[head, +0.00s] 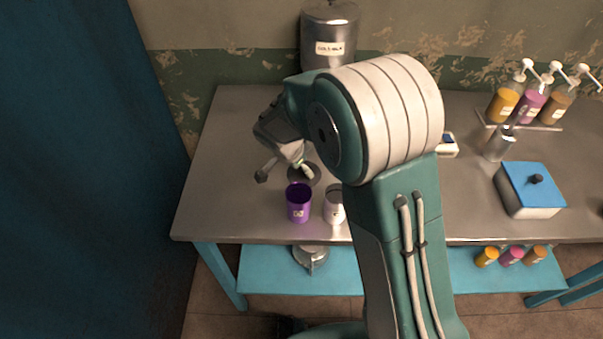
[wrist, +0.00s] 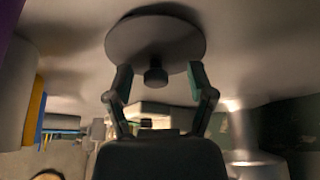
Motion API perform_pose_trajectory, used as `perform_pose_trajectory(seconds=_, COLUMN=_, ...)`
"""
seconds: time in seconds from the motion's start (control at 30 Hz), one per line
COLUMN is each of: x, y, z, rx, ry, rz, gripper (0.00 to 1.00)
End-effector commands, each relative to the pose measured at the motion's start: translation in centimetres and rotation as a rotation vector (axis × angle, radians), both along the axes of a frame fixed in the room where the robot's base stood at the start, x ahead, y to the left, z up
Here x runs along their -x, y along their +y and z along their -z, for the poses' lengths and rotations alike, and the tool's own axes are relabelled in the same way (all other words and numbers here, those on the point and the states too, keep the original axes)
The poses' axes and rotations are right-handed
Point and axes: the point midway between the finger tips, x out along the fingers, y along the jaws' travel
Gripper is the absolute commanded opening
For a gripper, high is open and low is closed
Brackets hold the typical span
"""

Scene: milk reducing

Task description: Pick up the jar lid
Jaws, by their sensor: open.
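The jar lid (head: 296,181) is a round grey disc lying on the metal table, partly hidden behind my gripper. In the wrist view the lid (wrist: 150,38) shows as a wide disc with a dark knob (wrist: 156,76) in its middle. My gripper (wrist: 160,72) is open, with one finger on each side of the knob and a gap on both sides. In the head view my gripper (head: 285,174) is just above the lid. Whether a finger touches the disc I cannot tell.
A purple cup (head: 298,203) and a white cup (head: 334,207) stand just in front of the lid. A metal milk canister (head: 329,38) is at the back. A blue-lidded box (head: 532,190) and pump bottles (head: 505,100) are at the right. The table's left part is clear.

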Motion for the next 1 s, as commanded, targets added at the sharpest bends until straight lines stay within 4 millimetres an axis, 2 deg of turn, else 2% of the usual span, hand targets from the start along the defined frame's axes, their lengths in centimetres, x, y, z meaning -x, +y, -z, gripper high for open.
perform_pose_trajectory(seconds=0.23, x=-0.1, y=0.0, z=0.3, rx=0.001, ry=-0.001, rz=0.000, gripper=0.70)
perform_pose_trajectory(seconds=0.27, x=-0.1, y=0.0, z=0.3, rx=0.002, ry=0.000, rz=0.000, gripper=0.66)
perform_pose_trajectory(seconds=0.3, x=-0.1, y=0.1, z=0.3, rx=0.002, ry=0.000, rz=0.000, gripper=0.48)
perform_pose_trajectory(seconds=0.37, x=-0.1, y=0.1, z=0.3, rx=0.002, ry=0.000, rz=-0.001, gripper=0.21)
perform_pose_trajectory(seconds=0.4, x=-0.1, y=0.1, z=0.3, rx=0.002, ry=0.000, rz=0.000, gripper=0.03)
perform_pose_trajectory(seconds=0.43, x=-0.1, y=0.1, z=0.3, rx=0.002, ry=0.000, rz=-0.001, gripper=0.00)
perform_pose_trajectory(seconds=0.83, x=-0.1, y=0.1, z=0.1, rx=0.001, ry=-0.001, rz=0.000, gripper=0.00)
perform_pose_trajectory(seconds=1.0, x=-0.2, y=0.2, z=-2.6, rx=-0.001, ry=-0.006, rz=0.000, gripper=0.00)
